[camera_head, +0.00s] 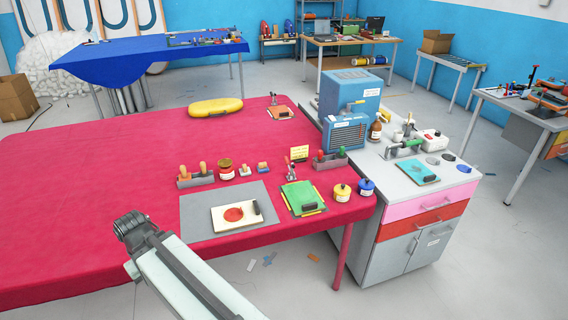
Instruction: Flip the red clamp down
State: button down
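A small metal toggle clamp with a red handle (290,163) stands upright behind the green board (299,196) near the table's right side. A second small upright clamp with a reddish tip (273,99) stands by the orange board (281,113) at the far edge. A clamp with a green handle (408,146) lies low by the teal board (417,174) on the cabinet. I cannot tell which red one is meant. My gripper (131,228) is at the end of my arm over the red table, left of and apart from these clamps; its fingers are not clear.
The red table (90,190) is clear on the left. A grey mat (200,206) bears a white board with a red disc (234,214). Tool holders, jars (342,192) and a yellow sign (299,153) crowd the right side. A blue machine (345,115) stands on the cabinet.

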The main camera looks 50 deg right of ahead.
aim_at(286, 159)
jog(key=z, duration=0.05)
jog(key=i, duration=0.95)
jog(key=u, duration=0.05)
